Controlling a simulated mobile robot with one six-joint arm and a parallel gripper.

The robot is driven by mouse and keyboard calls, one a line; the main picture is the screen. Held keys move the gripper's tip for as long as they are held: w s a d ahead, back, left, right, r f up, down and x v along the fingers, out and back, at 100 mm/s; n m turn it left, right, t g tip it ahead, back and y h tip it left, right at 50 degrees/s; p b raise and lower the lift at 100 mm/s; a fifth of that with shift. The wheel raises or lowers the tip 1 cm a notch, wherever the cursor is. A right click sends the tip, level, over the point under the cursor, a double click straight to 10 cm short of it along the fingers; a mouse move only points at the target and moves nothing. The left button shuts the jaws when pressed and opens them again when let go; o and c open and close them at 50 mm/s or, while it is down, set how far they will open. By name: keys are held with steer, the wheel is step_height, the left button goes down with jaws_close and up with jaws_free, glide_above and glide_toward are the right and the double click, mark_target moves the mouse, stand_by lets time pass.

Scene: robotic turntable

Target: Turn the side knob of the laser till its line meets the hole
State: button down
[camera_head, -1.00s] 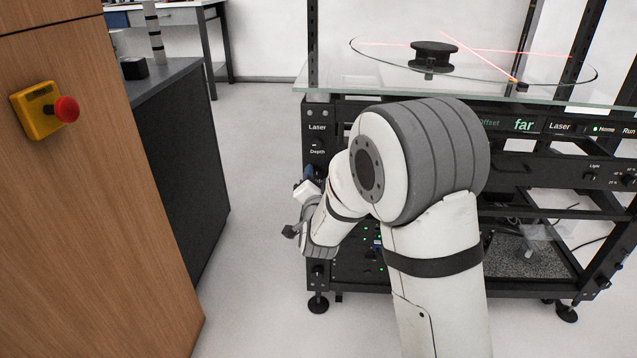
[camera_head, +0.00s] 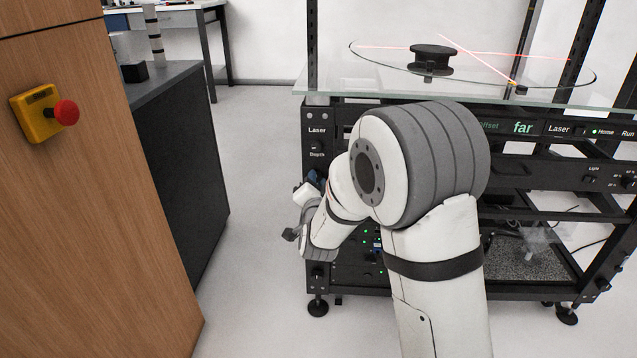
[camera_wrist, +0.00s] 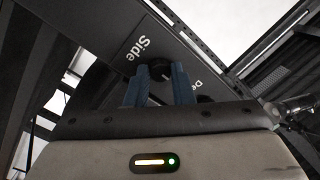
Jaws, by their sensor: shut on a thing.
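The black side knob (camera_wrist: 160,68) sits on a dark panel labelled "Side" in the wrist view. My gripper (camera_wrist: 159,84) has its two blue fingers on either side of it and is shut on it. In the head view my gripper (camera_head: 314,178) is at the left post of the rig, with the side knob hidden. Thin red laser lines (camera_head: 475,57) cross on the glass turntable (camera_head: 375,73), behind the black hub (camera_head: 431,60). One line runs slantwise to a small yellow spot near the front rim. The hole cannot be made out. The green display (camera_head: 522,127) reads "far".
A depth knob (camera_wrist: 205,98) is beside the side knob, close to my right finger. A wooden cabinet with an emergency stop (camera_head: 66,112) stands at left. A dark bench (camera_head: 175,130) is behind it. Floor between bench and rig is clear.

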steer(key=shift+n, duration=0.3)
steer(key=m+h+p, duration=0.1)
steer(key=m+p, duration=0.6)
steer(key=m, duration=0.5)
steer(key=m+h+p, duration=0.1)
steer(key=m+p, duration=0.5)
steer(key=m, duration=0.5)
steer(key=m+h+p, duration=0.1)
steer(key=m+p, duration=0.6)
steer(key=m, duration=0.5)
steer(key=shift+a+m+h+p, duration=0.3)
steer(key=shift+h+p, duration=0.05)
steer(key=shift+h, duration=0.05)
stand_by(0.4)
steer(key=c, duration=1.3)
jaws_free()
steer(key=shift+o, duration=0.2)
